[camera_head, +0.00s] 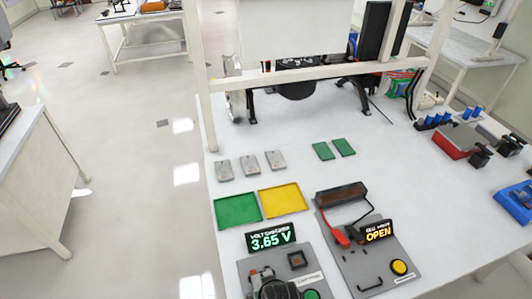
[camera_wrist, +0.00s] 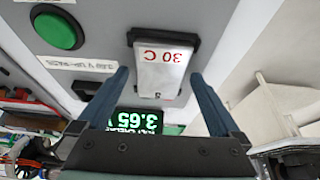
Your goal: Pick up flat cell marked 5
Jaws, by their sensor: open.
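The flat cell marked 5 (camera_wrist: 162,68) is a pale silver pouch with red "30 C" print. In the wrist view it sits in a dark holder on the grey voltage checker panel (camera_wrist: 95,18), and the 5 shows at its near end. My gripper (camera_wrist: 158,78) is open, with one blue finger on each side of the cell and a visible gap to both. In the head view my gripper (camera_head: 277,287) is over the checker panel at the bottom edge and mostly hides the cell. The checker display (camera_head: 271,238) reads 3.65 V.
Three silver cells (camera_head: 250,163) lie behind a green tray (camera_head: 237,208) and a yellow tray (camera_head: 294,201). A second panel with an "OPEN" display (camera_head: 378,232) and a red clip (camera_head: 341,237) stands to the right.

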